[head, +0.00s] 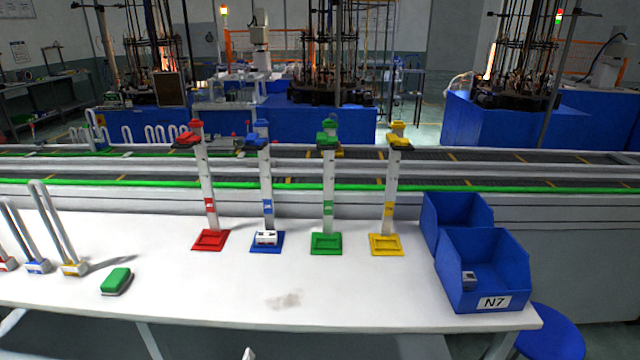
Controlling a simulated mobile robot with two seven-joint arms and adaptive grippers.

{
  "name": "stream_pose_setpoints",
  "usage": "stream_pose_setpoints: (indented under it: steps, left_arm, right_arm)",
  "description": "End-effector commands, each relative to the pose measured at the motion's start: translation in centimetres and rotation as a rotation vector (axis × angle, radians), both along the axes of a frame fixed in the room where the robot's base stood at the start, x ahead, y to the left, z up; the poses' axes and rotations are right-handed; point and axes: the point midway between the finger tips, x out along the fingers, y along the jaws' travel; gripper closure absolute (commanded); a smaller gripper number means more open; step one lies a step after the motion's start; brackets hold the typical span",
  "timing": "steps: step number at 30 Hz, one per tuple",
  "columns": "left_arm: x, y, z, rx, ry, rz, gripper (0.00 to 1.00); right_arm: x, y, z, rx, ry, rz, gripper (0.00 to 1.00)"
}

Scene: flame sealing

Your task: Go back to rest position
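Neither of my grippers can be made out in the head view. Four upright white stands with coloured heads and square bases stand in a row on the white table (350,290): a red stand (208,190), a blue stand (266,190), a green stand (328,190) and a yellow stand (390,190). A small white block (267,237) sits on the blue base. The other three bases look empty. At the left edge, U-shaped tubes (58,220) stand upright in small coloured-and-white blocks, one with yellow (74,269) and one with blue (37,267).
A green block (116,281) lies at the front left. Two blue bins stand at the right; the front one, marked N7 (490,262), holds a small block (469,279). A blue stool (550,335) is at lower right. A conveyor (450,170) runs behind the table. The front middle is clear.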

Motion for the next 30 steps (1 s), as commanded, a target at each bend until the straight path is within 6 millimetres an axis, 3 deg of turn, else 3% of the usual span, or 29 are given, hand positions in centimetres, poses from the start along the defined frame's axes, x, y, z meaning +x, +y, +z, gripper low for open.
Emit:
stream_pose_setpoints:
  steps: [6, 15, 21, 30]
  left_arm:
    - [-6.2, 0.4, -5.4, -0.731, 0.206, 0.255, 0.34]
    - [-14.5, 0.9, -9.7, -1.708, 0.391, 0.761, 0.34]
    - [-16.9, 1.3, -10.5, -2.016, 0.414, 0.955, 0.34]
    - [-17.2, 1.3, -10.6, -2.065, 0.416, 0.984, 0.34]
  right_arm:
    - [1.5, 0.0, 0.8, 0.000, -0.025, -0.002, 1.00]
    - [1.1, 0.0, 0.6, 0.000, -0.019, -0.001, 1.00]
    - [0.9, 0.0, 0.5, 0.000, -0.016, -0.001, 1.00]
    - [0.8, 0.0, 0.4, 0.000, -0.014, 0.000, 1.00]
